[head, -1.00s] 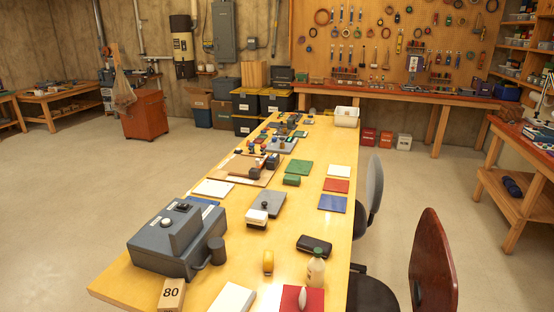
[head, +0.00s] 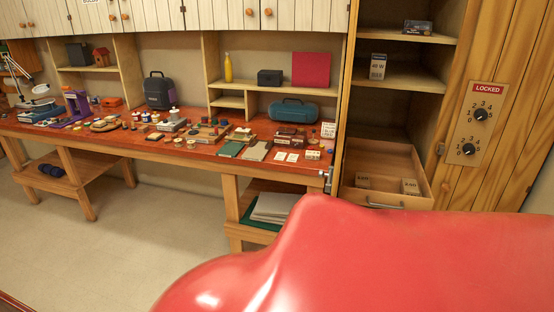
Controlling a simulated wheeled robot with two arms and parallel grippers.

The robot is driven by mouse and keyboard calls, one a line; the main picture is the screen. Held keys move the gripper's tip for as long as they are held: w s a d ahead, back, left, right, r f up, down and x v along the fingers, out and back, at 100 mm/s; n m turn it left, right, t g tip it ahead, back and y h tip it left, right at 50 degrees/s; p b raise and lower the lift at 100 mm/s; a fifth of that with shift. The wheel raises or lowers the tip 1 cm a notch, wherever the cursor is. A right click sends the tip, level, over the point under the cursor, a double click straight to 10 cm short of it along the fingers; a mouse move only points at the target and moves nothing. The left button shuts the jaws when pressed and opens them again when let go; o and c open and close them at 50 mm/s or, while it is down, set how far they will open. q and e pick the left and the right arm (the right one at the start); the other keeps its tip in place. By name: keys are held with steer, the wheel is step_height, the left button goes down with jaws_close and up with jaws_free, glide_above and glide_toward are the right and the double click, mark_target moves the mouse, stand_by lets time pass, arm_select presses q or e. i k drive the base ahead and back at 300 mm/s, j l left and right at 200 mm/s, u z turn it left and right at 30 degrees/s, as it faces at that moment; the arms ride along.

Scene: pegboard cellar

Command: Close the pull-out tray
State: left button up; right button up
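The pull-out tray (head: 412,201) is a light wooden drawer with a metal handle on its front, in the tall wooden cabinet right of the workbench. It stands pulled out, and its inside shows. Neither of my grippers is in view.
A large, smooth red shape (head: 400,260) fills the near foreground; I cannot tell what it is. A red-topped workbench (head: 200,147) full of items runs left of the cabinet. A panel marked LOCKED (head: 480,120) with two dials is at right. Floor (head: 150,235) is clear at lower left.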

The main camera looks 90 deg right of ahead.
mark_target(386, 162)
steer(key=z, duration=3.5)
steer(key=i+j+z, duration=0.1)
steer(key=i+j, duration=0.15)
steer(key=i+j+z, duration=0.15)
steer(key=j, duration=0.35)
steer(key=i+j+z, duration=0.1)
steer(key=i+j, duration=0.25)
steer(key=i+j+z, duration=0.1)
steer(key=j, duration=0.35)
steer(key=i, duration=0.1)
